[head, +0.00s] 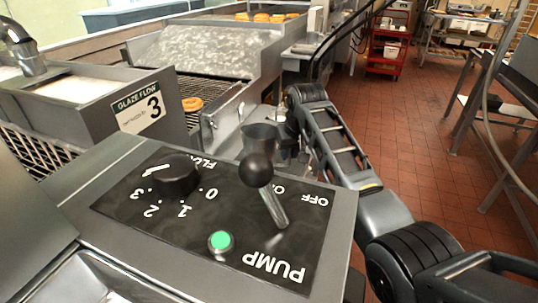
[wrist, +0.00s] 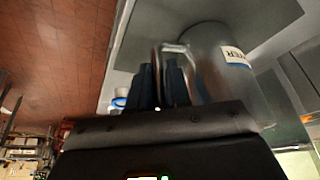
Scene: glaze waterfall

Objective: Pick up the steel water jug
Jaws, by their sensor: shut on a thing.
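The steel water jug (head: 259,134) shows in the head view just beyond the control panel, beside the end of my arm. Its lower part is hidden behind the panel and the lever. In the wrist view the jug (wrist: 215,60) fills the upper right, with a white and blue label partly in sight. My gripper (wrist: 168,75) is shut on the jug's handle (wrist: 172,47), its dark fingers close together there. Whether the jug's base touches a surface cannot be told.
The control panel has a black-knobbed lever (head: 257,170), a dial (head: 176,175) and a green button (head: 221,241). A glaze tank (head: 90,95) and a conveyor with a doughnut (head: 192,104) stand beyond. A red cart (head: 388,45) stands far back; red floor lies open at right.

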